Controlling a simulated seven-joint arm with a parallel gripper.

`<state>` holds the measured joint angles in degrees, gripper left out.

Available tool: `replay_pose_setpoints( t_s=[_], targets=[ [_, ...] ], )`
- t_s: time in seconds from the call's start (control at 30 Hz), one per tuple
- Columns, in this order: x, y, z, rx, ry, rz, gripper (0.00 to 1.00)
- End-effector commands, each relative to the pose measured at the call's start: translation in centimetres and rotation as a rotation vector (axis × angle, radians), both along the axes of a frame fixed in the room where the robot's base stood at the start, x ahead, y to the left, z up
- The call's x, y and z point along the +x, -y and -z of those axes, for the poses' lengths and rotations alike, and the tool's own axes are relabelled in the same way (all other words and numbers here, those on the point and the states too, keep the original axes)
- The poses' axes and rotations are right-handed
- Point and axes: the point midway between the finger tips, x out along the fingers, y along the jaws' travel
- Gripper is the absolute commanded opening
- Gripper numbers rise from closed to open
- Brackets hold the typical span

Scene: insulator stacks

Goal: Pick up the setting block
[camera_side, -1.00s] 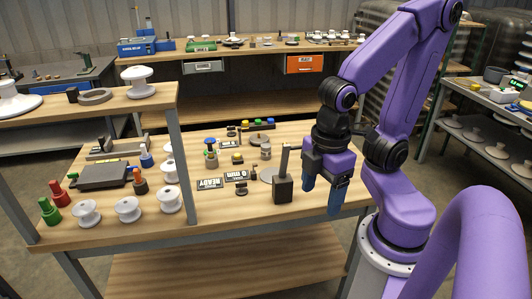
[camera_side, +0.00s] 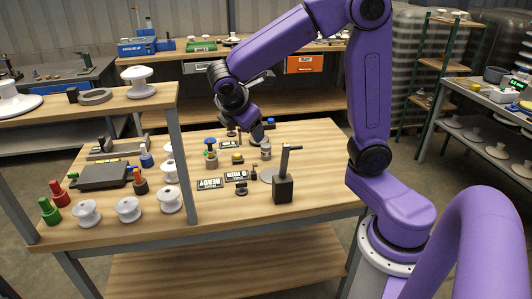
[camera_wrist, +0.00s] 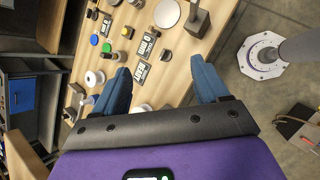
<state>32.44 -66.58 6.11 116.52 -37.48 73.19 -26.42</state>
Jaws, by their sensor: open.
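No label marks the setting block, and I cannot tell for certain which piece it is. A dark block with an upright post (camera_side: 283,189) stands near the front right of the bench in the side view; it also shows at the top of the wrist view (camera_wrist: 197,20). Several small dark pieces, including one (camera_side: 241,189), sit around the READY plate (camera_side: 210,184) and the 0 mm plate (camera_side: 237,176). My gripper (camera_side: 258,137) is above the back middle of the bench. Its blue fingers (camera_wrist: 160,65) are apart in the wrist view, with nothing between them.
A grey disc (camera_side: 268,175) lies beside the dark block. A blue-topped knob (camera_side: 210,143) and a small grey cylinder (camera_side: 266,152) stand nearby. White insulators (camera_side: 128,209) and a shelf post (camera_side: 180,165) are on the left.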

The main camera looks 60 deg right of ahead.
Motion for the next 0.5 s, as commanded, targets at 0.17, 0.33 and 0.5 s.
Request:
replay_pose_setpoints(
  t_s=[0.17,0.33,0.5],
  targets=[
    [5.4,4.2,0.1,-0.207,-0.074,-0.033,0.74],
    [8.8,8.0,0.1,-0.358,-0.156,-0.056,0.74],
    [10.6,10.6,0.2,-0.453,-0.222,-0.069,0.74]
  ],
)
